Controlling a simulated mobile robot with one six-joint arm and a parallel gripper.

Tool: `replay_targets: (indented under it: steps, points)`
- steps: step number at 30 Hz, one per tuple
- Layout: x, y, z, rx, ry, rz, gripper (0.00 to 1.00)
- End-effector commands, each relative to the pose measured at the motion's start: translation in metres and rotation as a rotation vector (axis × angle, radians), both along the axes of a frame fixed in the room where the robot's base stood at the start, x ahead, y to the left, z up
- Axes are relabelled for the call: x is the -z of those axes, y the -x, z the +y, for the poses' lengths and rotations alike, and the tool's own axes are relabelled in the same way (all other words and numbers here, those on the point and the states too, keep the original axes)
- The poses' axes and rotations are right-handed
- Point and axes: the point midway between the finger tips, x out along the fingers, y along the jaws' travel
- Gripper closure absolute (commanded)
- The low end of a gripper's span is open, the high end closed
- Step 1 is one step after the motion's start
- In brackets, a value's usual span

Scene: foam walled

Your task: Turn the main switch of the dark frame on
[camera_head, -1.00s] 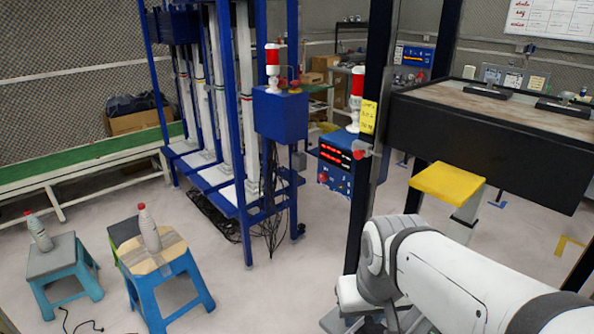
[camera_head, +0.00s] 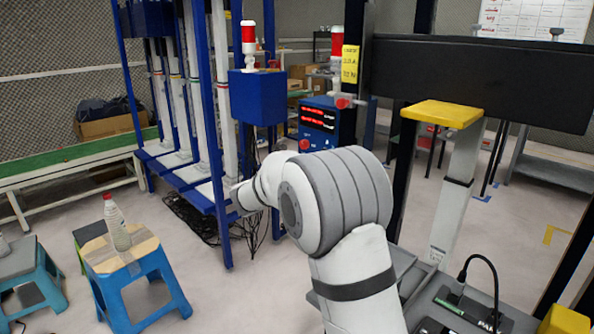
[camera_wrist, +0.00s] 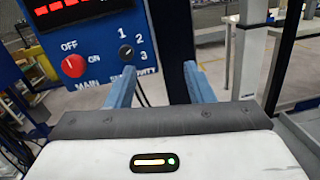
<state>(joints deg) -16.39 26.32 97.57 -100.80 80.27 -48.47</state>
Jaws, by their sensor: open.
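The dark frame (camera_head: 470,80) stands at the right in the head view, with a blue control box (camera_head: 343,117) at its left side. A red knob shows low on the box. In the wrist view a red main switch (camera_wrist: 73,66) sits on the blue panel (camera_wrist: 105,28), with OFF above it, ON to its right and MAIN below. I cannot tell which way its pointer faces. My gripper (camera_wrist: 157,72) is open and empty, its two blue fingers to the right of the switch and apart from it. In the head view my arm hides the gripper.
A smaller selector knob (camera_wrist: 126,51) marked 1, 2, 3 is right of the main switch, near the left finger. A black post (camera_wrist: 190,80) stands behind the fingers. A yellow-topped post (camera_head: 443,113) and a stool (camera_head: 125,255) with a bottle (camera_head: 116,222) stand on the floor.

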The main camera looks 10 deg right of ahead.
Motion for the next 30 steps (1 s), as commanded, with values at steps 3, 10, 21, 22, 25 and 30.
replay_targets:
  steps: [3, 10, 21, 22, 25, 30]
  points:
    - [0.021, -0.040, 0.041, -0.085, 0.221, 0.024, 0.52]
    - [0.023, -0.068, 0.080, -0.145, 0.418, 0.024, 0.52]
    - [0.003, -0.102, 0.046, -0.147, 0.426, 0.023, 0.52]
    - [0.002, -0.104, 0.044, -0.148, 0.426, 0.023, 0.52]
    - [-0.003, -0.111, 0.037, -0.148, 0.426, 0.023, 0.52]
    - [-0.006, -0.117, 0.032, -0.151, 0.426, 0.024, 0.52]
